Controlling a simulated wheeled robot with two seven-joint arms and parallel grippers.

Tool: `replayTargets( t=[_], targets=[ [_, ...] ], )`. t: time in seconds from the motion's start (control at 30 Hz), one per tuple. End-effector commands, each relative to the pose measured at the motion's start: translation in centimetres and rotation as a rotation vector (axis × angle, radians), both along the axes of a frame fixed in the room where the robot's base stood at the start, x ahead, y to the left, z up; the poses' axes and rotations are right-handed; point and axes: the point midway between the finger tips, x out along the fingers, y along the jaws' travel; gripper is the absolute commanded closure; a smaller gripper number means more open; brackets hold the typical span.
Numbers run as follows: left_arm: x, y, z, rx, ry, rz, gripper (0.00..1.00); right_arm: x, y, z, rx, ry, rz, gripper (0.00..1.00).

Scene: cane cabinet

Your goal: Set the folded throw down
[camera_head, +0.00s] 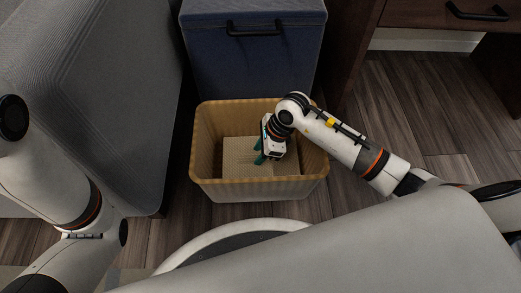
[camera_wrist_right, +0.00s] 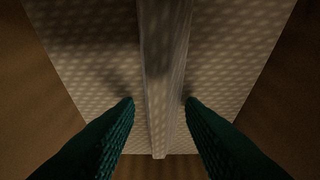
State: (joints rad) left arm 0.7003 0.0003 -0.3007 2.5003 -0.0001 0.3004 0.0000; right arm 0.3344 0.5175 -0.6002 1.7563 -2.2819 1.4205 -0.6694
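The folded throw (camera_head: 236,152) is a pale cream, dotted block lying inside the woven basket (camera_head: 260,188). In the right wrist view the throw (camera_wrist_right: 235,50) fills the middle, with a narrow upright ridge running along its centre. My right gripper (camera_head: 262,158) reaches down into the basket over the throw's right part. In the wrist view its two teal fingers (camera_wrist_right: 160,103) are apart, one on each side of the ridge, with a slight gap showing beside it. Whether the fingertips touch the throw below is unclear. My left arm shows at the left, but its gripper is out of view.
A blue fabric cabinet (camera_head: 255,70) with a black handle stands right behind the basket. A grey sofa-like piece (camera_head: 110,110) is at the left. A dark wooden drawer unit (camera_head: 440,12) is at the upper right. Bare wood floor (camera_head: 430,110) lies to the right.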

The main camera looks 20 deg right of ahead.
Motion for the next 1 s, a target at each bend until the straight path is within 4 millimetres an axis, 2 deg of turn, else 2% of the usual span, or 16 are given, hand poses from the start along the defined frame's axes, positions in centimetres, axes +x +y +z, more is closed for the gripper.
replayTargets(
  t=[0.17, 0.4, 0.6, 0.8, 1.0],
  targets=[
    [0.0, 0.0, 0.9, 0.0, 0.0, 0.0, 0.0, -0.1, -0.4, 1.2, -0.001, -0.001, 0.0, 0.64],
    [0.0, 0.0, 4.4, 0.0, 0.001, 0.001, 0.0, -0.5, -2.1, 6.0, -0.004, -0.003, -0.001, 0.64],
    [0.0, 0.0, 6.6, 0.0, 0.0, 0.001, 0.0, -0.9, -3.6, 9.5, -0.003, -0.002, 0.0, 0.64],
    [0.0, 0.0, 7.5, -0.001, -0.001, 0.001, 0.0, -1.2, -4.3, 11.1, -0.001, -0.001, 0.001, 0.64],
    [0.1, 0.0, 7.4, -0.001, 0.003, 0.0, 0.0, -1.3, -4.4, 11.3, 0.001, 0.0, 0.0, 0.64]
  ],
)
